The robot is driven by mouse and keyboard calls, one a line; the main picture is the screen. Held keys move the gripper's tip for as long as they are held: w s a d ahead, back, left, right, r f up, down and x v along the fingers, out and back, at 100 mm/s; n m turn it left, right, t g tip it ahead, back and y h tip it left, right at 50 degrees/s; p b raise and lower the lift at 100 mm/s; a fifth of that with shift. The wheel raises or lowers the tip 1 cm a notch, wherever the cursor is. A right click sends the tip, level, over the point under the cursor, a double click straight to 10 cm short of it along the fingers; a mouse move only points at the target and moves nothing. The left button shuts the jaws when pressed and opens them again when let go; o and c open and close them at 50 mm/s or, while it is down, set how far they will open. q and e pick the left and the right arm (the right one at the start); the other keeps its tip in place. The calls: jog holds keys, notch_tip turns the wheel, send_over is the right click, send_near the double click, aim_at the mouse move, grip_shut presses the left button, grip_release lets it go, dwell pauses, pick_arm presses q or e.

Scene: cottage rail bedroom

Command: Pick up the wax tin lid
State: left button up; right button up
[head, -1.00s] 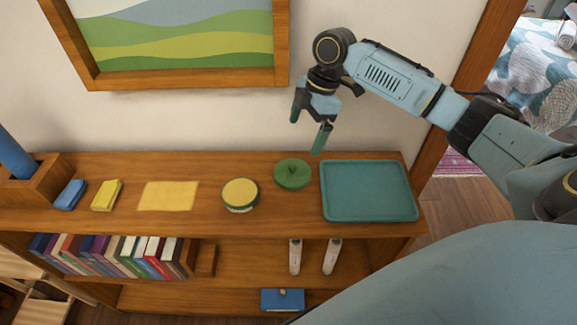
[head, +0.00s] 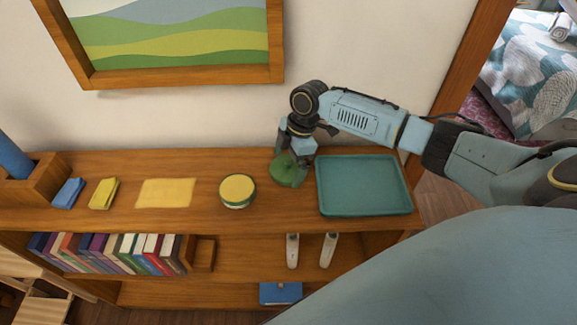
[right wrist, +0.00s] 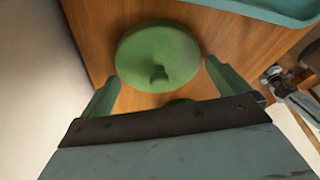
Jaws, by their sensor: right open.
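The wax tin lid (head: 286,172) is a round green disc with a small knob on top. It lies on the shelf top, just left of the teal tray. In the right wrist view the lid (right wrist: 158,52) lies ahead of the fingers, its knob toward the gripper. The round tin (head: 237,191), with yellow wax showing, stands to its left. My right gripper (head: 289,160) is over the lid, fingers pointing down, partly covering it. In the right wrist view the right gripper (right wrist: 160,92) is open, with nothing between its fingers. My left gripper is not in view.
The teal tray (head: 324,210) lies empty to the right of the lid. A yellow cloth (head: 165,193), a yellow sponge (head: 103,193) and a blue block (head: 68,192) lie to the left. A framed picture (head: 180,76) hangs on the wall behind.

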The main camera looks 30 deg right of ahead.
jog(key=c, duration=0.7)
jog(key=shift+r, duration=0.1)
